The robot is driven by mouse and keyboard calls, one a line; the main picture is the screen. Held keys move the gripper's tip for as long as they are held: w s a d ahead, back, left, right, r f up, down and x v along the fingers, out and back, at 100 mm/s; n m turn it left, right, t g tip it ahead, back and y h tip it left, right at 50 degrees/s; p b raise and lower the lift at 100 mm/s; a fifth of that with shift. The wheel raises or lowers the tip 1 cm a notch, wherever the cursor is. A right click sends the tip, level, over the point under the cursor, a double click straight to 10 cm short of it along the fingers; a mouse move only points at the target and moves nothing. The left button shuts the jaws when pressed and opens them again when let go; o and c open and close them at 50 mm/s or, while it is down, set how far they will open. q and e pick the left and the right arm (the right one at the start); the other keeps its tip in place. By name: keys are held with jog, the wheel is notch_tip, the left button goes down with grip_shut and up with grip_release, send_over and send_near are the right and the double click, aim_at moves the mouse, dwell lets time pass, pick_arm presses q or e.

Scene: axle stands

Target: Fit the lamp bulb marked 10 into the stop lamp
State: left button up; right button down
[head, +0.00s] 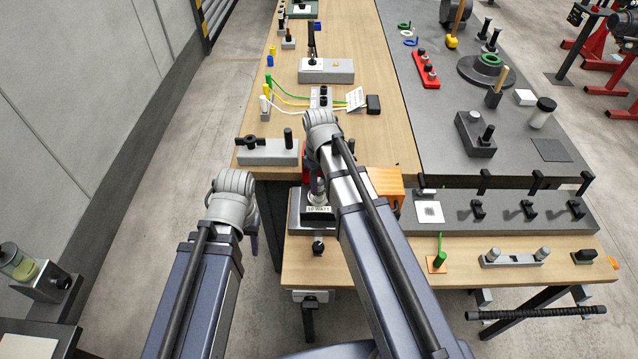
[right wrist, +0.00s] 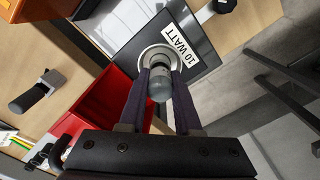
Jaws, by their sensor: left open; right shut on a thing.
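My right gripper (right wrist: 160,73) is shut on a grey, round-ended lamp bulb (right wrist: 158,88), with one dark finger on each side. The bulb's far end is at a pale metal ring (right wrist: 152,52) on a dark plate (right wrist: 200,62); I cannot tell how deep it sits. A white label (right wrist: 181,43) beside the ring reads "10 WATT"; it also shows in the head view (head: 318,210). The bulb's own mark is not visible. My left gripper (head: 251,232) is open and empty beside the bench, mostly hidden by its wrist. I cannot pick out the stop lamp surely.
A red open box-like thing (right wrist: 98,105) lies beside the dark plate. An orange block (head: 385,184) stands right of my right arm. A grey block with black knobs (head: 268,152) is at the bench's left edge. Coloured wires (head: 300,102) lie farther back.

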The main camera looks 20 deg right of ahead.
aim_at(319, 180)
jog(key=shift+f+b, duration=0.4)
jog(key=shift+f, duration=0.05)
jog(key=c, duration=0.5)
grip_release()
jog(key=shift+r, duration=0.1)
jog(key=shift+r, duration=0.1)
notch_tip(319, 180, up, 8)
jog(key=p, duration=0.8)
jog(key=shift+f, duration=0.2)
jog(key=s+a+f+b, duration=0.1)
jog(key=s+a, duration=0.2)
jog(key=s, duration=0.1)
jog(key=s+a+f+m+b, duration=0.1)
jog(key=s+a+f+b, duration=0.1)
jog(key=s+a, duration=0.2)
jog(key=s+a+f+m+h+b, duration=0.1)
jog(key=s+a+f+b, duration=0.1)
jog(key=s, duration=0.4)
jog(key=shift+s+a+f, duration=0.2)
jog(key=shift+a, duration=0.55)
